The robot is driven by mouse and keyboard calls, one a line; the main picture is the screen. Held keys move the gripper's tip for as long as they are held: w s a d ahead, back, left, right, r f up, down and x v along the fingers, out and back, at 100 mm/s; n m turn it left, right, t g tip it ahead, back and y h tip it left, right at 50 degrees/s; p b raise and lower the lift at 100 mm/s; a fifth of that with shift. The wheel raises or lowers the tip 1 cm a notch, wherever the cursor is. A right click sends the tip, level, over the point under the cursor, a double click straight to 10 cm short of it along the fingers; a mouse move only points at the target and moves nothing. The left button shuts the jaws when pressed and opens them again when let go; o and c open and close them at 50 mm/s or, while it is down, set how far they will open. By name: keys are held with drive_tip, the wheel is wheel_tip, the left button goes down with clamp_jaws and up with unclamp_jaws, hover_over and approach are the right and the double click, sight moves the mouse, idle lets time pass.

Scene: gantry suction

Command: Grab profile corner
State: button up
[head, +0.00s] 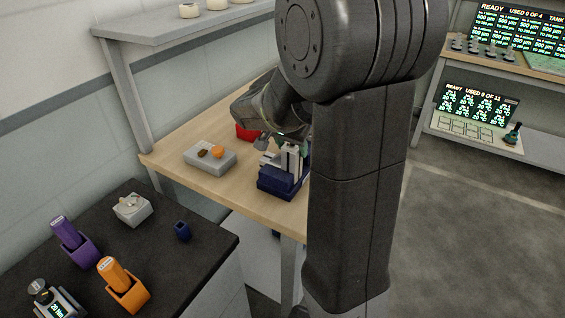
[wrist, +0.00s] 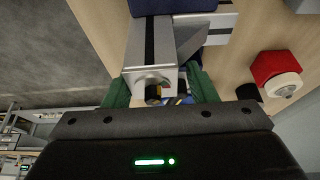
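The profile corner (head: 290,160) is a silver aluminium piece with a dark slot. It stands up from a dark blue holder (head: 276,183) on the wooden table. In the wrist view the profile corner (wrist: 152,48) is large, with its near end between the green fingers. My gripper (head: 287,142) is above the profile corner, partly hidden by my arm in the head view. In the wrist view my gripper (wrist: 160,92) has one green finger on each side of the profile's end. Whether both fingers press on it is not clear.
A grey box (head: 208,164) with orange and brown pieces sits left of the holder. A red item with a pale round top (wrist: 283,86) is close by on the table. A shelf (head: 170,26) overhangs the back. A dark bench (head: 190,270) with purple and orange holders stands front left.

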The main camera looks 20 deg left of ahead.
clamp_jaws()
